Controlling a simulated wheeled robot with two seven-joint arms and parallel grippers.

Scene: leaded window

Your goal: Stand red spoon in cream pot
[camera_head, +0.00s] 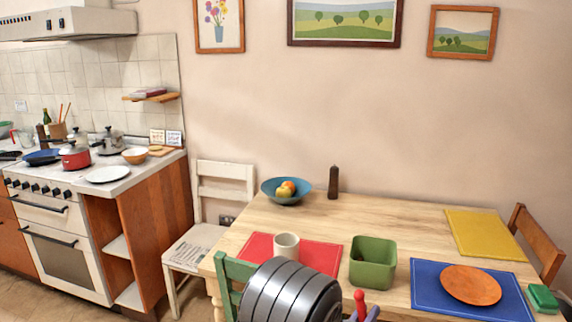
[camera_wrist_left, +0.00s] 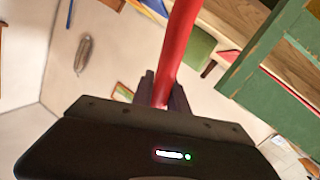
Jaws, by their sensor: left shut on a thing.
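The cream pot (camera_head: 286,246) stands upright on the red placemat (camera_head: 318,256) on the wooden table. My left gripper (camera_head: 362,312) is low in the head view, to the right of the pot and nearer to me, mostly hidden by my own arm. It is shut on the red spoon (camera_head: 360,300), whose top end sticks up above the fingers. In the left wrist view the red shaft of the spoon (camera_wrist_left: 181,45) rises from between the gripper fingers (camera_wrist_left: 162,90). The spoon is apart from the pot. My right gripper is not in view.
A green square container (camera_head: 373,262) stands right of the pot. A blue mat (camera_head: 430,300) with a brown plate (camera_head: 471,285) lies farther right. A green chair (camera_head: 229,278) stands at the near edge. A fruit bowl (camera_head: 286,198) and dark mill (camera_head: 333,182) are behind.

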